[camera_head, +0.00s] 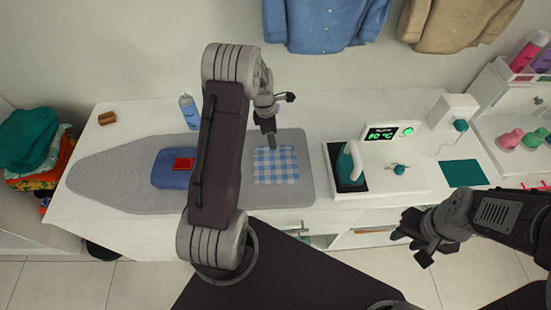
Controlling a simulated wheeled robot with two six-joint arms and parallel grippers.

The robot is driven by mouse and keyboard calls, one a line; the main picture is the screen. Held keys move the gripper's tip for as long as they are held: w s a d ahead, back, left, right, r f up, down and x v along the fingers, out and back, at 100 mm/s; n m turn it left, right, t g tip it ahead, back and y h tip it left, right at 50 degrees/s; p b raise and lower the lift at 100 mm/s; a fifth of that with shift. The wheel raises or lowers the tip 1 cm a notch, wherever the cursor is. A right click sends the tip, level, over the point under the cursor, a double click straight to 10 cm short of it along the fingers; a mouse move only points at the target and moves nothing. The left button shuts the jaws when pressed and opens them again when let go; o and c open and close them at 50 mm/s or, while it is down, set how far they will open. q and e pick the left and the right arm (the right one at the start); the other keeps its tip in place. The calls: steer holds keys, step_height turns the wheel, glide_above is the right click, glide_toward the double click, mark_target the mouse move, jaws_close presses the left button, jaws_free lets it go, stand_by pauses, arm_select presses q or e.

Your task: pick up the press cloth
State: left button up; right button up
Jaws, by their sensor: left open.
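The press cloth (278,170), a blue and white checked square, lies flat on the grey ironing board (115,165), right of its middle. My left gripper (271,143) points down over the far edge of the cloth. It is open and holds nothing that I can see; I cannot tell whether its tips touch the cloth. My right gripper (398,237) is in front of the counter, low on the right, away from the cloth. Its fingers are too small and dark to tell whether they are open.
A folded blue cloth (168,178) with a red piece (184,164) lies left of my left arm. A spray bottle (189,111) stands behind the board. A teal iron (346,164) rests on its pad to the right, beside a station with a lit display (381,134).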

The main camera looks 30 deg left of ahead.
mark_target(275, 163)
arm_select(q)
steer(key=f, duration=0.2)
steer(key=d+f, duration=0.1)
steer(key=shift+s+f+p, duration=0.4)
steer(key=shift+w+a+f, duration=0.1)
steer(key=shift+w+f, duration=0.2)
steer(key=shift+f, duration=0.2)
steer(key=shift+s+r, duration=0.1)
jaws_close()
stand_by(0.5)
